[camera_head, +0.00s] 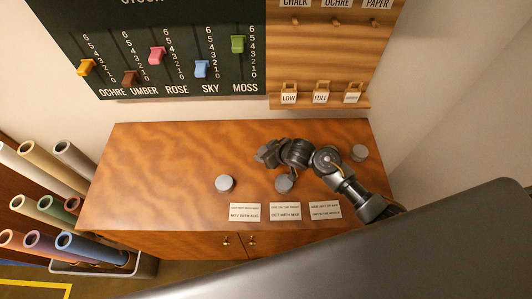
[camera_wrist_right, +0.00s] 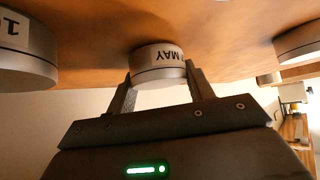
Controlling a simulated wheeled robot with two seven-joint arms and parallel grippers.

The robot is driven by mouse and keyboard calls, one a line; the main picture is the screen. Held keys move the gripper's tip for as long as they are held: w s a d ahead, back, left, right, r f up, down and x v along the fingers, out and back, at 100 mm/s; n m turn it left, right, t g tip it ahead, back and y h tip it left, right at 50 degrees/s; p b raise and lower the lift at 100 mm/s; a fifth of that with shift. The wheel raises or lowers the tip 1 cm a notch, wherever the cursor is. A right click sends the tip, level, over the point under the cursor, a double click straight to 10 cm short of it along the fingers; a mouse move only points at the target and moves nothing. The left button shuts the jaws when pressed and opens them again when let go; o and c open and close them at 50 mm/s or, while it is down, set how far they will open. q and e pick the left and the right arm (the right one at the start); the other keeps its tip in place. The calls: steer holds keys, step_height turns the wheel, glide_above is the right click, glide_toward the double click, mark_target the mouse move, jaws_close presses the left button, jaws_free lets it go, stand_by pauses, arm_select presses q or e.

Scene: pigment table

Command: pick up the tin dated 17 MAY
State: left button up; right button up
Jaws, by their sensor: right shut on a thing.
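In the right wrist view, my right gripper (camera_wrist_right: 162,88) is shut on a round grey tin (camera_wrist_right: 158,73), one finger on each side. The picture is upside down, and the tin's white label shows MAY; I cannot read the day clearly. The tin is close to the wooden tabletop; I cannot tell whether it touches it. In the head view my right arm reaches in from the right over the table, and its hand is partly hidden by its own links. Grey tins show at the left (camera_head: 224,184), just below the arm (camera_head: 284,185) and at the right (camera_head: 360,152). My left gripper is not in view.
In the wrist view, tins stand left (camera_wrist_right: 25,60) and right (camera_wrist_right: 300,42) of the held one. White cards (camera_head: 285,211) lie along the table's (camera_head: 150,165) front. The table's left part is clear. Rolls (camera_head: 75,245) stand at its left; a slider board (camera_head: 160,60) hangs behind.

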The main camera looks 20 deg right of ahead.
step_height(320, 180, up, 2)
steer(key=shift+r+b, duration=0.2)
steer(key=shift+b, duration=0.1)
steer(key=s+d+r+p, duration=0.3)
steer(key=s+r, duration=0.7)
steer(key=s, duration=0.3)
steer(key=shift+s, duration=0.4)
